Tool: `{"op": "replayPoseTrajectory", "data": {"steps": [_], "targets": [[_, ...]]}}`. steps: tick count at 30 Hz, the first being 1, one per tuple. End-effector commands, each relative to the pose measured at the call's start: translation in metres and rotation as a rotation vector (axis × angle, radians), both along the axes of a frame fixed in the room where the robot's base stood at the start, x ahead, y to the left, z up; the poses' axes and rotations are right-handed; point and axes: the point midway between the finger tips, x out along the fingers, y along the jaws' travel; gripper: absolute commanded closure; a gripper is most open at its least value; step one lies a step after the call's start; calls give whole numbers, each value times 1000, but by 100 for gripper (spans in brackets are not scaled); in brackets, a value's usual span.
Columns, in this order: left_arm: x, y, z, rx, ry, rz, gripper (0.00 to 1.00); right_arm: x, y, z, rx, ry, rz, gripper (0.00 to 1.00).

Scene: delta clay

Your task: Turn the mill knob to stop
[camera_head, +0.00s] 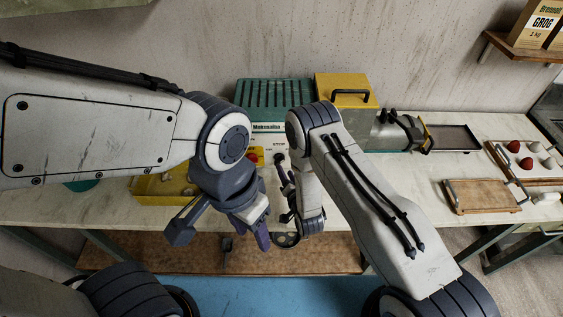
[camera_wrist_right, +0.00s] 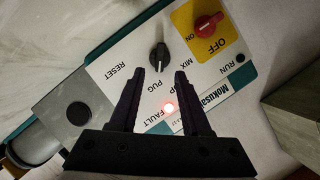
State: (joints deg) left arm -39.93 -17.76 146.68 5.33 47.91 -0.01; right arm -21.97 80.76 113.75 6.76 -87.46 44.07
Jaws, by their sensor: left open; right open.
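The mill (camera_head: 275,110) is a teal machine with a white control panel at the back of the bench. In the right wrist view its black knob (camera_wrist_right: 159,57) stands on the panel, the lettering inverted. The knob's lower end appears to face the PUG lettering; the STOP lettering is mostly hidden by a finger. My right gripper (camera_wrist_right: 159,72) is open, its fingertips on either side just below the knob, with no visible contact. In the head view my right gripper (camera_head: 284,180) is partly hidden by its arm. My left gripper (camera_head: 222,235) is open and empty before the bench.
A red switch (camera_wrist_right: 208,25) on a yellow plate and a black button (camera_wrist_right: 78,113) flank the knob. A yellow tray (camera_head: 150,192) lies left, a wooden board (camera_head: 483,195) right. The bench's front edge lies below.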

Motion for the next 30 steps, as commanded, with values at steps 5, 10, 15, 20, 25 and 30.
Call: {"op": "replayPoseTrajectory", "data": {"steps": [5,10,15,20,25,30], "targets": [[0,0,11,0,0,-2,50,29,7,-7,1,-1,-2,52],[0,0,15,0,0,-3,50,46,12,-14,-1,0,0,52],[0,0,16,0,0,-3,50,53,14,-17,-1,2,1,52],[0,0,16,0,0,-3,50,54,14,-17,-1,2,1,52],[0,0,16,0,0,-3,50,54,14,-17,-1,2,1,72],[0,0,16,0,0,-3,50,54,14,-17,-1,1,0,100]]}}
